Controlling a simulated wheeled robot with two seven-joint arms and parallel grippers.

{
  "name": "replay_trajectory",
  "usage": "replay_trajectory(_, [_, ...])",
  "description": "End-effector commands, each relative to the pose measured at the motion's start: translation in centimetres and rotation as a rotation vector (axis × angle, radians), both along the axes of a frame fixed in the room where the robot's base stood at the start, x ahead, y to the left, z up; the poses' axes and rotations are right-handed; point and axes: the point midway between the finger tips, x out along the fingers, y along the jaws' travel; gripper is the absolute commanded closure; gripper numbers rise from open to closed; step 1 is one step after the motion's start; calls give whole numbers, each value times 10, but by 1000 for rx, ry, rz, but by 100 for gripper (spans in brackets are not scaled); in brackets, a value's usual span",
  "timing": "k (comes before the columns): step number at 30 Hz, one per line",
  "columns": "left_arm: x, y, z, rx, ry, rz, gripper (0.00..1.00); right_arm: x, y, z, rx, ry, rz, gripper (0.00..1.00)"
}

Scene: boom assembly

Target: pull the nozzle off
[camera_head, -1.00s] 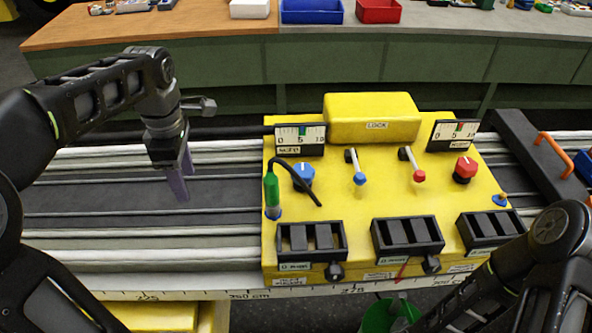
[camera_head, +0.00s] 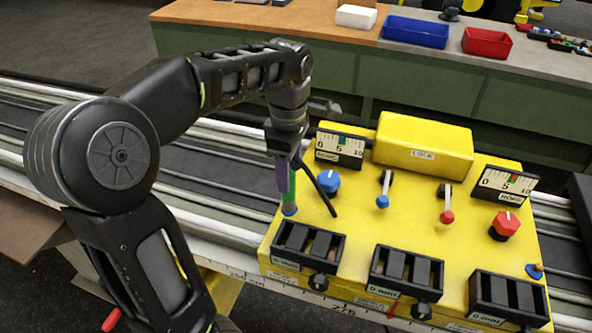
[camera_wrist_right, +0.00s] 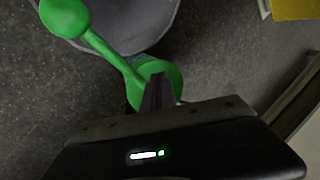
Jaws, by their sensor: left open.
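The green nozzle (camera_head: 291,188) stands upright at the left edge of the yellow panel (camera_head: 350,225), its foot at a blue ring. My right gripper (camera_wrist_right: 157,92) shows only in the right wrist view, in front of a green object (camera_wrist_right: 125,65) with a rounded end. Whether its jaws hold anything is unclear.
The panel carries a blue knob (camera_head: 327,182), a red knob (camera_head: 505,224), two levers, two gauges and black switch boxes along its front. A yellow block (camera_head: 423,143) rises behind. Rails run beneath. Blue (camera_head: 415,32) and red (camera_head: 487,43) trays stand on the back counter.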

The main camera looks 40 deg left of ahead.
Motion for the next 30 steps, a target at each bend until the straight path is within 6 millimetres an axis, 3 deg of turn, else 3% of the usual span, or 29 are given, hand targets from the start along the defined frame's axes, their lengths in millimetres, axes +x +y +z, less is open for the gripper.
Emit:
replay_trajectory(8, [0, 0, -8, 0, 2, -1, 46, 0, 0, 1, 0, 0, -1, 100])
replay_trajectory(21, [-1, 0, -67, 0, 4, -1, 46, -1, -1, 7, -3, 3, -1, 100])
replay_trajectory(30, [0, 0, -78, -1, -1, -1, 46, -1, -1, 7, -3, 3, -1, 100])
